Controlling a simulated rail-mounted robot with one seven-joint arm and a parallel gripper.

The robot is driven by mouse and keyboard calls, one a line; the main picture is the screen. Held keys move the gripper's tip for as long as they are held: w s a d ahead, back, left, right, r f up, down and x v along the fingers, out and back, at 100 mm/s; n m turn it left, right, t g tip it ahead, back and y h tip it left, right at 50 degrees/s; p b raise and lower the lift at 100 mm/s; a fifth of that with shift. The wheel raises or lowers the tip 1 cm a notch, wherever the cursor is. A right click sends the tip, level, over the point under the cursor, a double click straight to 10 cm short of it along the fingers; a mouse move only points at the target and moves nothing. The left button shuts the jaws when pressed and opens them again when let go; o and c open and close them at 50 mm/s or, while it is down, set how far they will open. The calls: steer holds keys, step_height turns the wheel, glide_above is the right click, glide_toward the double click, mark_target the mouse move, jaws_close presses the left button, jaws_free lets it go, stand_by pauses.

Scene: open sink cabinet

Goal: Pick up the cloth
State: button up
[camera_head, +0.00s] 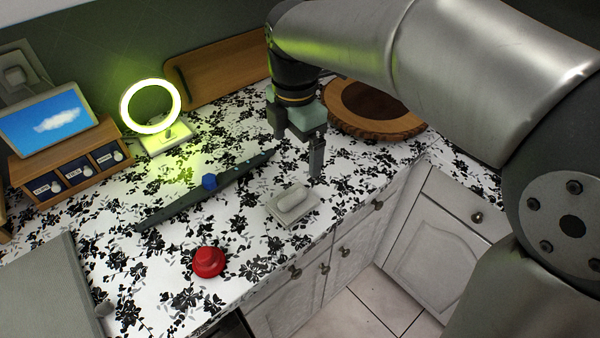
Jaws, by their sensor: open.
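I cannot make out a thing that is plainly a cloth. A pale grey, flat square piece with a rounded raised bar on top (293,203) lies on the patterned counter near its front edge; I cannot tell whether it is cloth. My gripper (298,155) is open and points down, with nothing seen between its fingers. It is above and behind the pale piece, apart from it. The nearer finger is at the piece's upper right in the picture.
A long dark strip (185,208) with a blue block (209,182) lies left of the gripper. A red knob-like object (208,262) is nearer the front. A lit ring lamp (151,131), wooden drawer box (75,170), cutting board (215,77) and round wooden piece (418,128) stand behind.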

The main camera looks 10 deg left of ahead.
steer(key=a+n, duration=0.1)
glide_toward(294, 195)
steer(key=f, duration=0.3)
steer(key=f+p, duration=0.1)
steer(key=f, duration=0.1)
steer(key=shift+s+a+f, duration=0.1)
steer(key=shift+s+a, duration=0.15)
steer(key=shift+s, duration=0.1)
steer(key=shift+w+d+f+p, duration=0.1)
steer(key=shift+f+p, duration=0.1)
steer(key=shift+f, duration=0.75)
steer(key=shift+w+d+f+p, duration=0.1)
steer(key=shift+w+f+p, duration=0.05)
steer(key=shift+f, duration=0.75)
steer(key=shift+w+f+p, duration=0.1)
steer(key=shift+f+p, duration=0.1)
steer(key=shift+f, duration=0.75)
steer(key=c, duration=1.1)
steer(key=shift+o, duration=0.2)
steer(key=shift+r, duration=0.1)
